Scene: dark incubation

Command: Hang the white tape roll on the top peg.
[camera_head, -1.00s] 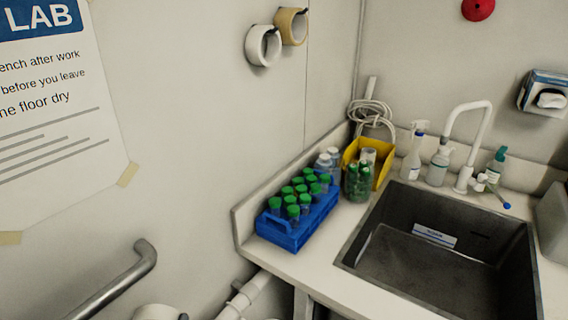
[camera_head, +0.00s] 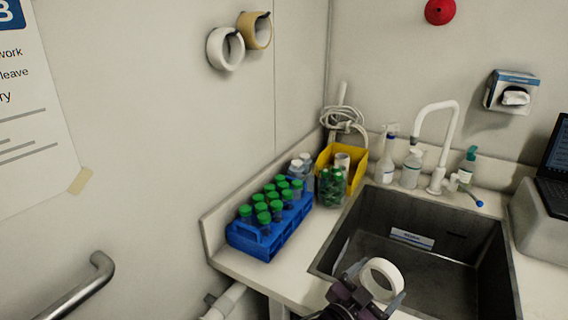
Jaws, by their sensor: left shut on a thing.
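My left gripper (camera_head: 372,286) is low in the head view, in front of the sink's near left edge. It is shut on a white tape roll (camera_head: 397,273), held up with its round opening showing. Another white roll (camera_head: 213,48) hangs high on the left wall, with a tan roll (camera_head: 246,32) just above and right of it. Small dark peg ends show at these two hung rolls; the rest of the pegs is hidden. No bare peg is clear in view. My right gripper is out of view.
A blue rack (camera_head: 262,245) of green-capped tubes, a yellow bin (camera_head: 324,158) and bottles stand on the counter by the sink (camera_head: 440,262). A tall white faucet (camera_head: 452,130) rises behind it. A grey rail (camera_head: 85,290) is at lower left. The left wall below the rolls is clear.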

